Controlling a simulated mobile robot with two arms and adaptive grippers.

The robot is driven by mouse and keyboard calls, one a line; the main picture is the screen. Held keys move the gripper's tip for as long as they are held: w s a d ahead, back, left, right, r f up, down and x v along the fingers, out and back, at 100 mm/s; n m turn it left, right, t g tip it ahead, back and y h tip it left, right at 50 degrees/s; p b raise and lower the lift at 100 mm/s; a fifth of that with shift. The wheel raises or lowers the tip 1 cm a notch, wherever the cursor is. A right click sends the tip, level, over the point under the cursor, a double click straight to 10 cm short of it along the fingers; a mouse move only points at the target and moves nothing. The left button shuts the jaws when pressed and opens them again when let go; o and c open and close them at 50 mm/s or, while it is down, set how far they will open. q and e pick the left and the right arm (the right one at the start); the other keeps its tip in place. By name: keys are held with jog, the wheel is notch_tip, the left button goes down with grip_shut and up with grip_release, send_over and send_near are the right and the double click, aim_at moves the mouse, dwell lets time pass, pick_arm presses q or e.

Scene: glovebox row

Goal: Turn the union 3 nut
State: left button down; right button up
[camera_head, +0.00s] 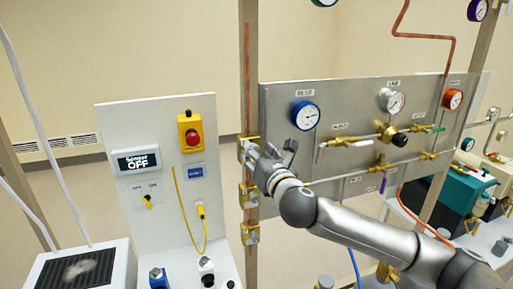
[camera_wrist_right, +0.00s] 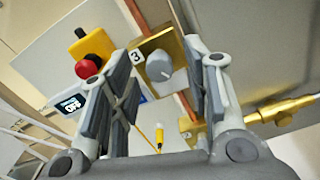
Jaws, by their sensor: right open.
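The union 3 nut (camera_wrist_right: 159,66) is a grey rounded piece on a square brass block (camera_wrist_right: 146,46) marked "3", seen in the right wrist view. My right gripper (camera_wrist_right: 167,62) is open, with one finger to each side of the nut and gaps showing between. In the head view my right gripper (camera_head: 267,150) is at the top brass block (camera_head: 243,143) on the upright post, and the nut is hidden there behind the fingers. I cannot tell how far the fingertips reach past the nut. My left gripper is not in view.
Two more brass blocks, a middle one (camera_head: 249,195) and a lower one (camera_head: 250,234), sit below on the post (camera_head: 250,80). A grey gauge panel (camera_head: 350,110) stands close to the right. A white panel (camera_head: 130,205) with a red emergency button (camera_head: 193,137) stands left.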

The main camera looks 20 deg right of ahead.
jog(key=shift+w, duration=0.65)
jog(key=shift+c, duration=0.3)
grip_shut()
jog(key=shift+m, duration=3)
